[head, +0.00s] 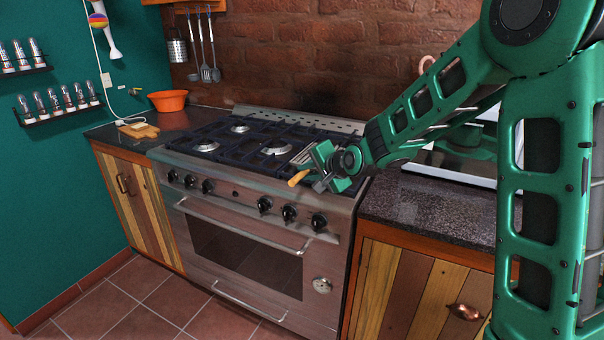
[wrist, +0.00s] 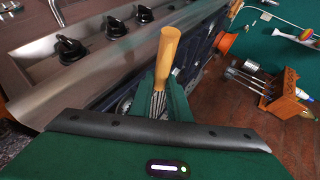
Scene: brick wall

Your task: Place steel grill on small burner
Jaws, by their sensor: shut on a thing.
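My gripper (head: 322,168) is shut on the steel grill (head: 304,156), a slatted metal piece with a yellow wooden handle (head: 298,178). In the head view it is over the front right part of the stove top, with the handle toward the front edge. In the wrist view the handle (wrist: 168,52) sticks out between the fingers of my gripper (wrist: 172,98), and metal slats (wrist: 157,104) show between them. Three round burners show at the back left (head: 240,128), front left (head: 206,146) and middle (head: 276,148). My gripper and arm hide the right side of the stove top.
Dark grates cover the stove top (head: 185,143), with knobs (head: 264,205) along its front. An orange bowl (head: 168,100) and a wooden board (head: 138,131) sit on the left counter. Utensils (head: 205,72) hang on the brick wall. The right counter (head: 430,203) is clear in front.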

